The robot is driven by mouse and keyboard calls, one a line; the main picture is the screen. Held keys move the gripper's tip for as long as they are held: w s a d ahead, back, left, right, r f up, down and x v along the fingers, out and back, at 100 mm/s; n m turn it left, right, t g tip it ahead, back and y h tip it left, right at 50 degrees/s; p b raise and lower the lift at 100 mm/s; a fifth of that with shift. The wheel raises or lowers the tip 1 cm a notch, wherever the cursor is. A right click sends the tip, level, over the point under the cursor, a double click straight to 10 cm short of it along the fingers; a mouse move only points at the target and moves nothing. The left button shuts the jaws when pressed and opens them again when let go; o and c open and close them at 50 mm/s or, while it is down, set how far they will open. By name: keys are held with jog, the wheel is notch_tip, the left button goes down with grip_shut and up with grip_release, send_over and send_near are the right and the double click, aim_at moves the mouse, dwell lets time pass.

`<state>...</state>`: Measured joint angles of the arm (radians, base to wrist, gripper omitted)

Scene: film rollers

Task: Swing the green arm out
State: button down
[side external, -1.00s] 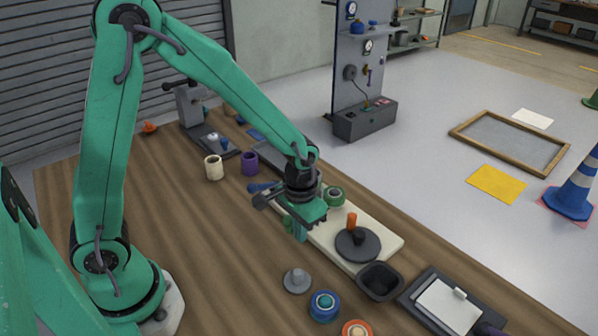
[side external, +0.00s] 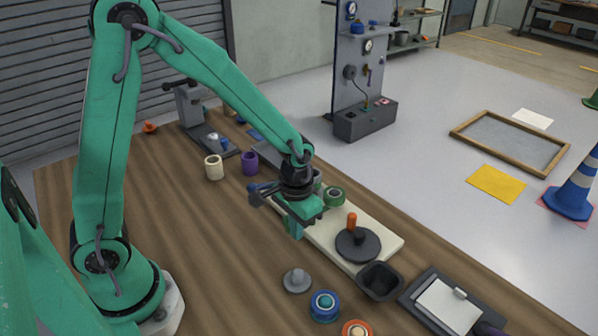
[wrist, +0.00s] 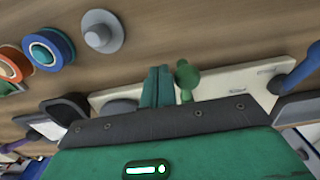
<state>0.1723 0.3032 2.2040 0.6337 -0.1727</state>
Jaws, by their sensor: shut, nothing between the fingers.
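The green arm (wrist: 187,76), a short stem with a round knob end, shows in the wrist view at the near edge of the cream board (wrist: 240,85). My gripper (wrist: 157,82) is shut and empty, with its fingers just left of the green arm in that view. I cannot tell whether they touch. In the side view my gripper (side external: 294,229) hangs low at the board's (side external: 388,238) near edge and mostly hides the green arm. A green-rimmed roller (side external: 334,196) stands on the board behind the gripper. A blue arm (wrist: 299,68) sticks out farther right in the wrist view.
A dark disc (side external: 357,245) with an orange peg sits on the board. A black bin (side external: 380,281), a grey knob (side external: 297,281) and a blue roll (side external: 324,306) lie nearer the front. White (side external: 213,168) and purple (side external: 250,163) cups stand behind. The left tabletop is open.

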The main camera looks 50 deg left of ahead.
jog(key=shift+s+a, duration=0.2)
jog(key=shift+a, duration=0.6)
jog(key=shift+s+d, duration=0.15)
jog(key=shift+s, duration=0.15)
jog(key=shift+r, duration=0.15)
notch_tip(320, 180, up, 7)
dwell(1.3)
